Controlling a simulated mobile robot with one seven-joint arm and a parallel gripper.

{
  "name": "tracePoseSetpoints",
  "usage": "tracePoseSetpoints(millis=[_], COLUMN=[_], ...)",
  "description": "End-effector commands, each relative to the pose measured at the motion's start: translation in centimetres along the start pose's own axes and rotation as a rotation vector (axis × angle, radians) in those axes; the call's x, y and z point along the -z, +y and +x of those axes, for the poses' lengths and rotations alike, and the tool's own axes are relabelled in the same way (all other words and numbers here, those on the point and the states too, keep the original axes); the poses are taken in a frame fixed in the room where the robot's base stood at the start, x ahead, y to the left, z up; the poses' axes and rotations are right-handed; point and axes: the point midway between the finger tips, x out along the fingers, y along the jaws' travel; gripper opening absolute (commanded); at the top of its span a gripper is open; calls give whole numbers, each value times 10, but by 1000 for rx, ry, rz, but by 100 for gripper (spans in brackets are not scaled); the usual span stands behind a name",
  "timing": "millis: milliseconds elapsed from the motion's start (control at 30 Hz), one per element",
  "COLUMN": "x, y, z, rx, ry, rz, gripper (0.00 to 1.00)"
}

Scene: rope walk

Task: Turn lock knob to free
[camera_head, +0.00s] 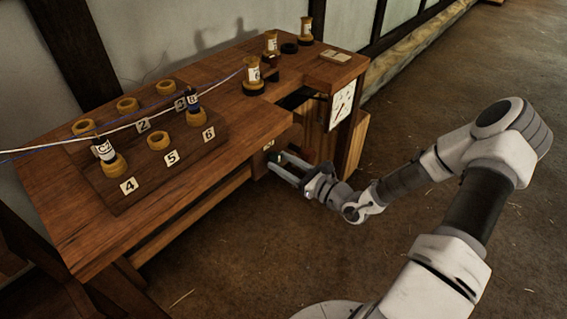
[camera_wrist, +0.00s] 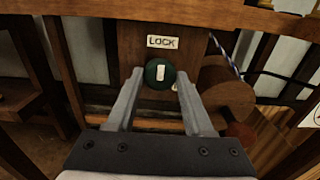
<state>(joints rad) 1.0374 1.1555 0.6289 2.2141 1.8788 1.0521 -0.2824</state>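The lock knob (camera_wrist: 160,73) is a dark green disc with a white upright bar on its face, on a wooden panel below a white "LOCK" label (camera_wrist: 163,41). Another small pale mark shows at the knob's lower right. My gripper (camera_wrist: 160,76) is open, with one finger at each side of the knob in the wrist view; contact is not clear. In the head view my gripper (camera_head: 284,166) reaches in at the bench's front end, below the top, and the knob is hard to make out there.
A round wooden drum (camera_wrist: 226,88) sits right of the panel, with a blue-white cord above it. The wooden bench (camera_head: 235,130) carries a numbered rack (camera_head: 125,200) with bobbins and strung yarns. A dial (camera_head: 342,103) hangs at its right end. The floor at right is open.

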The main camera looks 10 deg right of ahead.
Motion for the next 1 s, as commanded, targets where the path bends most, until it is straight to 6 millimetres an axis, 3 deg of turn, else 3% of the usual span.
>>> tracePoseSetpoints(millis=[33,200,567,1000], x=[0,0,-2,-5], y=[0,0,0,1], z=[0,0,0,0], rx=[0,0,0,0], ry=[0,0,1,3], rz=[0,0,51,387], gripper=[31,0,0,0])
